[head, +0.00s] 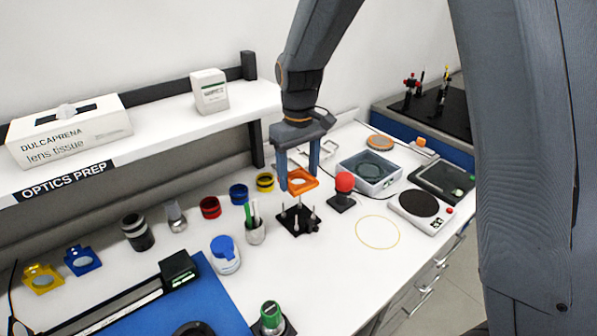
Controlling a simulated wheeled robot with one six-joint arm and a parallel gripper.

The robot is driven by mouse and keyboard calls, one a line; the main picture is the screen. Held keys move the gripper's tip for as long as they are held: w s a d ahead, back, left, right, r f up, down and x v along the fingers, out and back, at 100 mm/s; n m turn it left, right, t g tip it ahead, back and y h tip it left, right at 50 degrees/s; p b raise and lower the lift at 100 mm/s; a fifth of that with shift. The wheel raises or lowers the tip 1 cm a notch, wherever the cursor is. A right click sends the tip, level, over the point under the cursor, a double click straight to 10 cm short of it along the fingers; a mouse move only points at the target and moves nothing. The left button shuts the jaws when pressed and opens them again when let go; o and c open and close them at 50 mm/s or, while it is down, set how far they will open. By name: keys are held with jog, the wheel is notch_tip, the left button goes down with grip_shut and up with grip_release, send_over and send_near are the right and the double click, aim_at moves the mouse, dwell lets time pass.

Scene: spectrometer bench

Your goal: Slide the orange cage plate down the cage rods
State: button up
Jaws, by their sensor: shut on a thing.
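The orange cage plate (299,184) is a square frame with an opening in its middle. My gripper (299,178) is shut on it and holds it above the black base (298,221) with its upright cage rods (299,205). The plate looks roughly level, near the upper part of the rods. I cannot tell whether the rods pass through its holes, as the rod tops are small and partly hidden by the plate.
A shelf (180,108) runs along the wall. Clear bench surrounds the thin ring outline (377,247).

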jog(key=shift+s, duration=0.1)
jog(key=shift+f+b, duration=1.2)
jog(key=shift+f, duration=1.7)
jog(key=shift+p, duration=0.55)
jog(key=shift+f+b, duration=1.3)
jog(key=shift+f, duration=1.4)
jog(key=o, duration=1.3)
jog(key=shift+r+b, duration=1.1)
jog(key=shift+r, duration=2.8)
